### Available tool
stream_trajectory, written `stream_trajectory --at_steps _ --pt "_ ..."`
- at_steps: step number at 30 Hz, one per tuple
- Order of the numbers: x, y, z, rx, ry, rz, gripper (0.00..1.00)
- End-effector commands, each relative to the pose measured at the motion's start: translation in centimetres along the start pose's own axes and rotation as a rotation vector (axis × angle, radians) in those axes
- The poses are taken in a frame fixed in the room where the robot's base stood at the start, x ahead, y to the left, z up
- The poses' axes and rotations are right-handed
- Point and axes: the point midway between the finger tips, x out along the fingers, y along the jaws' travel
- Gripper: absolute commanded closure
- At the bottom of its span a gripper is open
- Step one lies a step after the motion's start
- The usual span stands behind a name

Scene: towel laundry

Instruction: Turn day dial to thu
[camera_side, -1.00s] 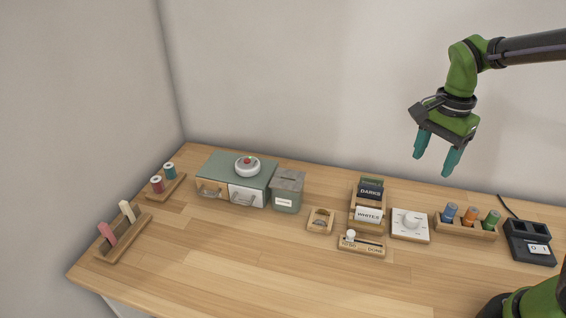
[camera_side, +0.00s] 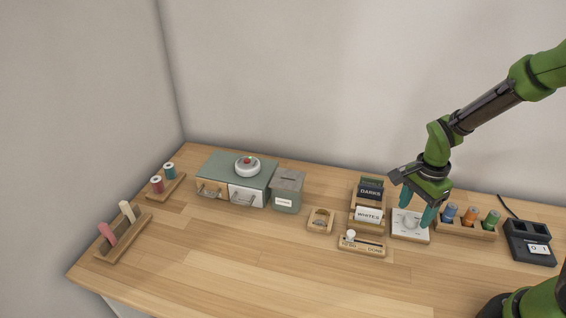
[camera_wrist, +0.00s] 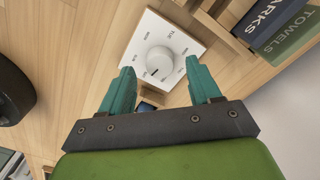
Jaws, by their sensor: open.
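The day dial is a round white knob (camera_wrist: 159,62) on a square white plate (camera_wrist: 188,47) with small day labels around it. A dark mark shows on the knob's lower edge in the wrist view; one label reads like "TUE", the rest are too small to read surely. In the side view the plate (camera_side: 408,235) lies on the table under my gripper (camera_side: 417,210). My gripper's teal fingers (camera_wrist: 160,80) are open. In the wrist view the knob appears between and beyond the fingertips. I see no contact; the exact height above it cannot be told.
Left of the dial stand a card holder with DARKS (camera_side: 370,192) and WHITES (camera_side: 369,214) cards and a slider block (camera_side: 362,246). Close on its right is a rack of spools (camera_side: 470,217), then a black device (camera_side: 530,243). The table front is clear.

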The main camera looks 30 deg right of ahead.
Motion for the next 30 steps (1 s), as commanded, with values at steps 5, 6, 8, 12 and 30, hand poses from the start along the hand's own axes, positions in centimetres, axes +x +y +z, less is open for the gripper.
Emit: stream_trajectory --at_steps 5,6,8,12,30 --pt "1.6 0.1 0.0 0.000 0.000 0.002 0.38" --pt "1.8 0.1 0.0 0.000 0.000 0.002 0.38" --pt "1.9 0.0 0.0 -0.001 0.000 0.000 0.38" --pt "1.9 0.0 0.0 -0.001 0.000 -0.001 0.38" --pt "1.8 0.0 0.0 -0.006 0.000 -0.001 0.93"
